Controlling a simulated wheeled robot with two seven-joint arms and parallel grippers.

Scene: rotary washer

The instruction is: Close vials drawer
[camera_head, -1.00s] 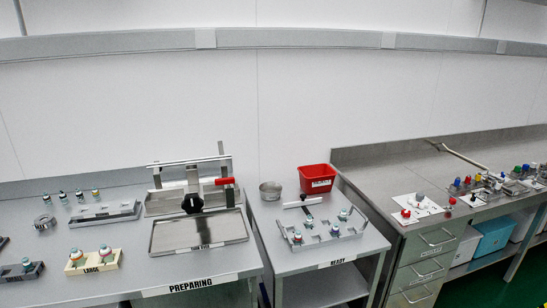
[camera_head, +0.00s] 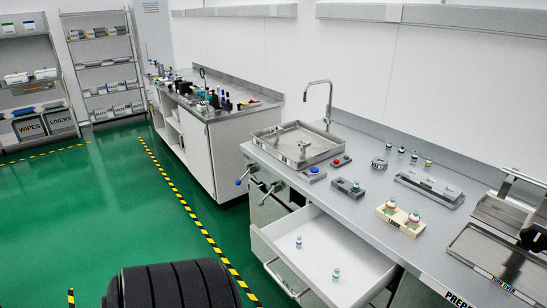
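A white drawer (camera_head: 330,249) stands pulled out from the counter, below the sink and to the right of it. Two small vials with teal caps stand upright inside it, one nearer the back left (camera_head: 299,242) and one nearer the front right (camera_head: 336,274). Its front panel (camera_head: 274,262) carries a bar handle (camera_head: 283,280) and faces the lower left. Neither of my grippers is in view, so nothing is seen touching the drawer.
A metal counter (camera_head: 350,208) holds a sink tray (camera_head: 297,146), a cream block (camera_head: 400,218) and several vials. A white cabinet (camera_head: 208,165) stands behind. Green floor (camera_head: 90,215) with striped tape (camera_head: 185,210) is clear left of the drawer.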

